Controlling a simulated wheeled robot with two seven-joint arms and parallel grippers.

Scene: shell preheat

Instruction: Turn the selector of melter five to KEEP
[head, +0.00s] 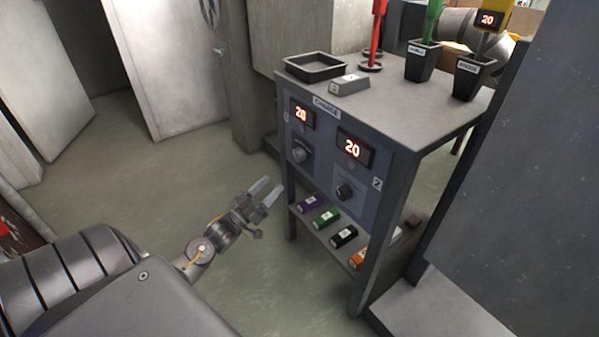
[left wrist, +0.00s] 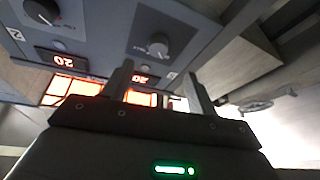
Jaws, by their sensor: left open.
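Two selector knobs sit on the front panel of a grey cabinet. The left knob (head: 301,154) is under a display reading 20 (head: 301,114), and the right knob (head: 345,190) is under another display reading 20 (head: 354,149). A plate by the right one seems to read 2; I cannot make out a number five or the word KEEP. My left gripper (head: 265,191) is open and empty, in front of the cabinet's left side, apart from the knobs. In the left wrist view the panel is upside down, with one knob (left wrist: 158,45) beyond the open fingers (left wrist: 160,76).
The cabinet top (head: 400,105) holds a black tray (head: 315,66), a grey labelled block (head: 350,85) and two dark cups (head: 473,78). A lower shelf carries purple, green (head: 326,218), black and orange items. Floor left of the cabinet is clear. A grey wall panel (head: 530,190) stands right.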

